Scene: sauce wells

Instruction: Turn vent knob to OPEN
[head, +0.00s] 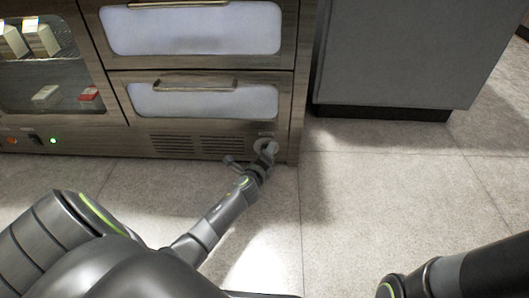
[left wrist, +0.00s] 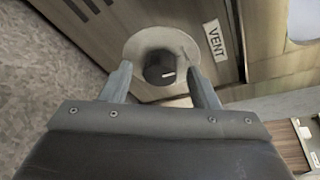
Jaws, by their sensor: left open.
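The vent knob (left wrist: 159,68) is a black round knob with a white pointer line, set on a round pale plate (left wrist: 140,41) on the cabinet front. A label reading VENT (left wrist: 214,41) is beside the plate. My left gripper (left wrist: 161,82) is open, with one finger on each side of the knob and a visible gap to it. In the head view my left gripper (head: 265,152) reaches the plate at the cabinet's lower right corner and hides the knob. I cannot read any OPEN mark. My right gripper is not seen; only part of that arm shows at lower right.
The cabinet has two drawers with bar handles (head: 195,82) above a slatted vent grille (head: 188,143). A glass-fronted compartment (head: 40,60) with boxes is at left. A grey unit (head: 395,55) stands to the right. The tiled floor (head: 390,190) between is clear.

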